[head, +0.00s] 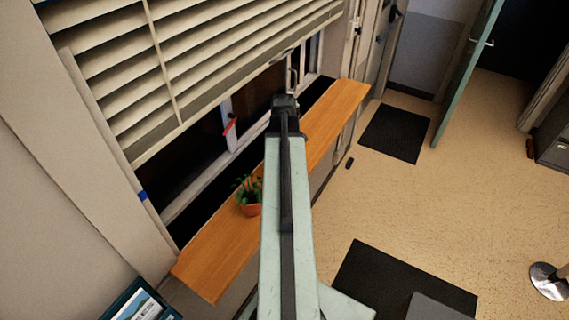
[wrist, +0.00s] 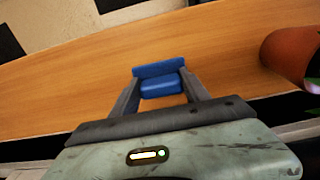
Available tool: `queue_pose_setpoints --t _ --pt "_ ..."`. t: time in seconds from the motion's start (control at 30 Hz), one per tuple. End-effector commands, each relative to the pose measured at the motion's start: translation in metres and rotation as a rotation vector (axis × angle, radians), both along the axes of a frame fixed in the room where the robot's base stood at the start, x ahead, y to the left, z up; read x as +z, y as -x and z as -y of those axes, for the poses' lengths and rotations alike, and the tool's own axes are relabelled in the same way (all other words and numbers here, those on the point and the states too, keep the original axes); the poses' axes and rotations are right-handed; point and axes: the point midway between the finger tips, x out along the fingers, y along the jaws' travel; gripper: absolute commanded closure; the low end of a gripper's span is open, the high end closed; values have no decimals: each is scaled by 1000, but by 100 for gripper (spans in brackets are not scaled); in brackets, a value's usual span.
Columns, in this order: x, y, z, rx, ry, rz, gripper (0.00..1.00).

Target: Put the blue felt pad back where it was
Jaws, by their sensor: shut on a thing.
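The blue felt pad (wrist: 160,87) is between the two fingers of my gripper (wrist: 158,88) in the wrist view, and the fingers are shut on it. Behind it in that view is the wooden sill (wrist: 70,80); I cannot tell whether the pad touches it. In the head view my arm reaches out over the wooden sill (head: 335,115) below the window. The far end of my arm hides the pad there, and the fingers cannot be made out.
A plant in a terracotta pot (head: 250,208) stands on the sill; the pot (wrist: 288,56) is right of my gripper in the wrist view. Blinds (head: 190,60) hang above the sill. Dark mats (head: 395,133) lie on the floor. A green door (head: 468,75) stands open.

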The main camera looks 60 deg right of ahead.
Motion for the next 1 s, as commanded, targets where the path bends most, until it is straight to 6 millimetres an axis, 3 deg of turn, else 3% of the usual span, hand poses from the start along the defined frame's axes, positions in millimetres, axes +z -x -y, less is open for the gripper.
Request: queue_pose_setpoints --t 0.1,0.13,0.2,0.67,0.87,1.0 --pt "-5 1 0 -2 0 0 78" --pt "-3 1 1 -2 0 0 41" --pt "-3 2 1 -3 0 0 24" --pt "7 3 2 -6 0 0 24" --pt "40 3 2 -7 0 0 24" --pt "73 3 2 -7 0 0 24"
